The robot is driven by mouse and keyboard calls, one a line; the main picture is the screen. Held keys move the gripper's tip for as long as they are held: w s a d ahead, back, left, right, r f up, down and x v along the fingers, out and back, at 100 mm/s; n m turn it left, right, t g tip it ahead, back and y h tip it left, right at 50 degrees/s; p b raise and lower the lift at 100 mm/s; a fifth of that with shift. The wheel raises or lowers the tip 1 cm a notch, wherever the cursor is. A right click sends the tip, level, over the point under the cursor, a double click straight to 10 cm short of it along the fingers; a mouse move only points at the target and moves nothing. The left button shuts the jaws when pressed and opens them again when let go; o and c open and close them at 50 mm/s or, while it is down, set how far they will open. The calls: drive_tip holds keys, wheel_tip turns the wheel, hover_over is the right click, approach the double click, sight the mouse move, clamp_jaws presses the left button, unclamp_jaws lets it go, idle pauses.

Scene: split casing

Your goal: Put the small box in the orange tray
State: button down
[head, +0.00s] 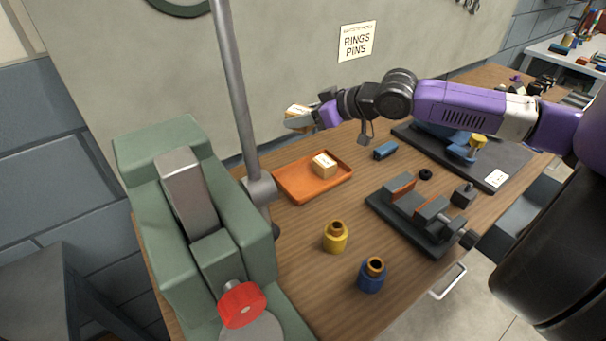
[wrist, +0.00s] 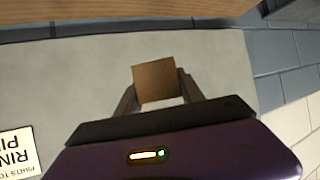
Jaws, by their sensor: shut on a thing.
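My gripper (head: 306,117) is raised above and behind the orange tray, near the wall. It is shut on a small tan box, which shows between the two fingers in the wrist view (wrist: 154,80) and is partly covered by the fingers in the head view (head: 295,109). The orange tray (head: 296,194) lies flat on the wooden bench. Another small tan box (head: 324,166) with a pale label sits inside the tray, toward its right side. The held box is clear of the tray and bench.
A green press (head: 155,150) with a grey post (head: 238,90) stands left of the tray. A blue part (head: 385,150) lies to its right. A vise (head: 415,210), a yellow pot (head: 335,238) and a blue pot (head: 371,276) stand nearer the front. The tray's left half is bare.

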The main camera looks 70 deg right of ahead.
sight(300, 184)
drive_tip(key=shift+w+f, duration=0.1)
drive_tip(key=shift+f, duration=0.05)
wheel_tip(300, 184, down, 20)
drive_tip(key=shift+r, duration=0.2)
idle(0.3)
drive_tip(key=c, duration=1.2)
unclamp_jaws()
drive_tip(key=shift+f, duration=0.15)
drive_tip(key=shift+o, duration=0.9)
